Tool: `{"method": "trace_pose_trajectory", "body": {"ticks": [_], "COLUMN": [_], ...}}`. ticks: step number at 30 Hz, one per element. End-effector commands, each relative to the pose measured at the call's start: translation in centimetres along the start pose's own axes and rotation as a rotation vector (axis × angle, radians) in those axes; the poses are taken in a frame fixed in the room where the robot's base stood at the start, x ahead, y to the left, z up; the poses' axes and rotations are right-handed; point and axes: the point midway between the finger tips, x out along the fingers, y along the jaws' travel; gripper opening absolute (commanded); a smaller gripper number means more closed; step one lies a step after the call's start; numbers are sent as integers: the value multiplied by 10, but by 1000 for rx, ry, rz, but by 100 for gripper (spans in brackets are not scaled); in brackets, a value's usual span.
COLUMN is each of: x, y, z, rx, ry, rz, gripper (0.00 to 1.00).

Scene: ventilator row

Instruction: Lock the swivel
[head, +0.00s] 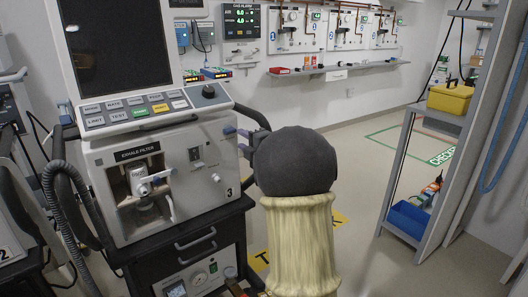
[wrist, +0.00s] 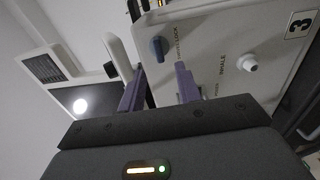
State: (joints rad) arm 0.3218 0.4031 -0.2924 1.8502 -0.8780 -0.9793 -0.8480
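The blue swivel-lock knob (wrist: 159,49) shows in the wrist view on the pale ventilator side panel, with lettering beside it that appears to read "LOCK". My gripper (wrist: 160,82) is open, with its two purple fingers apart and nothing between them. The knob lies ahead of the fingers, roughly in line with the gap, and appears apart from them. In the head view, my gripper (head: 237,140) is at the right side of ventilator 3 (head: 215,215), partly hidden by my arm.
A white round port (wrist: 248,63) marked "INHALE" sits right of the knob in the wrist view. A pale bar-like part stands close to the left finger. In the head view, hoses (head: 65,200) hang left of the ventilator, and a shelf rack (head: 405,190) stands right, with clear floor between.

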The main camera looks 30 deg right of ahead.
Motion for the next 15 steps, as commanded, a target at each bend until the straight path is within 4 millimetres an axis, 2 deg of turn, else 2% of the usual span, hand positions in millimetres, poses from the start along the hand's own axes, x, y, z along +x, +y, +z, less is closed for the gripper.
{"method": "trace_pose_trajectory", "body": {"ticks": [9,15], "x": [-64,-93], "y": [1,0], "z": [0,0], "rx": [1,0], "ry": [-3,-1], "rz": [0,0], "gripper": [34,34]}}
